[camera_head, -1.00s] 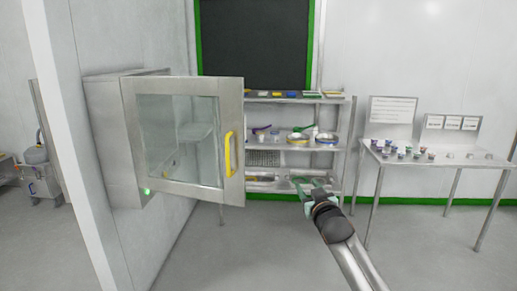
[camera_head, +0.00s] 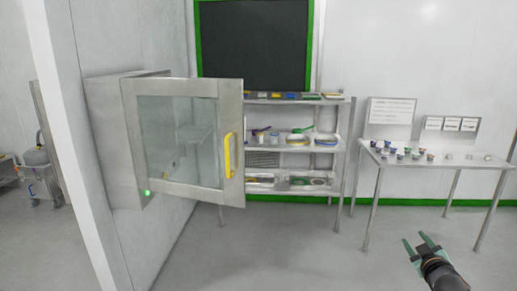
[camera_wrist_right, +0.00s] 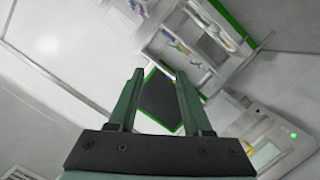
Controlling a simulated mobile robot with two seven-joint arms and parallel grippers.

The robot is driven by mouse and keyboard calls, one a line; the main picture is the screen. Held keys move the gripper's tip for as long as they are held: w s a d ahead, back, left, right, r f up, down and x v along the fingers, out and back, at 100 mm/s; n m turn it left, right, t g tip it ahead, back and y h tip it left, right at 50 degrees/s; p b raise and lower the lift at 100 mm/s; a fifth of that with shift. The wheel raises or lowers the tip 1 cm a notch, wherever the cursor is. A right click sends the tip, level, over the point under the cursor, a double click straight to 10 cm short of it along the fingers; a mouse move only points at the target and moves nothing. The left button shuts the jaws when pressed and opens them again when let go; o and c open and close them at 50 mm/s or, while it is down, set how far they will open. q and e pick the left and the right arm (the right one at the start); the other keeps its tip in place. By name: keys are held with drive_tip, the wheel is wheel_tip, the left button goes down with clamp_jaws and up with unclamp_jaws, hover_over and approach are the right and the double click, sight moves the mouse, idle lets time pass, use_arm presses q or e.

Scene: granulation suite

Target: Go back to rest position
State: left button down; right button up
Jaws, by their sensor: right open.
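My right gripper (camera_head: 421,243) is at the lower right of the head view, in front of the side table and clear of it. Its two green fingers are apart with nothing between them. In the right wrist view the open fingers (camera_wrist_right: 160,88) point toward the far wall, with free air between them. My left gripper is in neither view.
A pass-through hatch (camera_head: 179,188) on the left wall has its glass door swung out, with a yellow handle (camera_head: 228,155). A steel shelf rack (camera_head: 347,150) holds bowls and tools. A side table (camera_head: 435,163) carries several small cups. The floor (camera_head: 310,255) between is clear.

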drive_tip(key=s+a+f+n+g+y, duration=0.1)
drive_tip(key=s+a+f, duration=0.2)
drive_tip(key=s+f, duration=0.35)
drive_tip(key=s+a+f+g+y, duration=0.1)
drive_tip(key=s+a+f, duration=0.2)
drive_tip(key=s+f, duration=0.3)
drive_tip(key=s+a+f+n+g+y, duration=0.1)
drive_tip(key=s+a+f+g, duration=0.2)
drive_tip(key=s, duration=0.6)
drive_tip(key=s+a+f+y, duration=0.1)
drive_tip(key=s+a+f, duration=0.35)
drive_tip(key=s, duration=0.45)
drive_tip(key=s+a+f+n+g+y, duration=0.1)
drive_tip(key=s+a+f+g, duration=0.15)
drive_tip(key=s+f, duration=0.4)
drive_tip(key=s+a+r+m+t+y, duration=0.1)
drive_tip(key=a+m, duration=0.4)
drive_tip(key=a, duration=0.6)
drive_tip(key=shift+s+a+r, duration=0.2)
drive_tip(key=shift+r, duration=0.1)
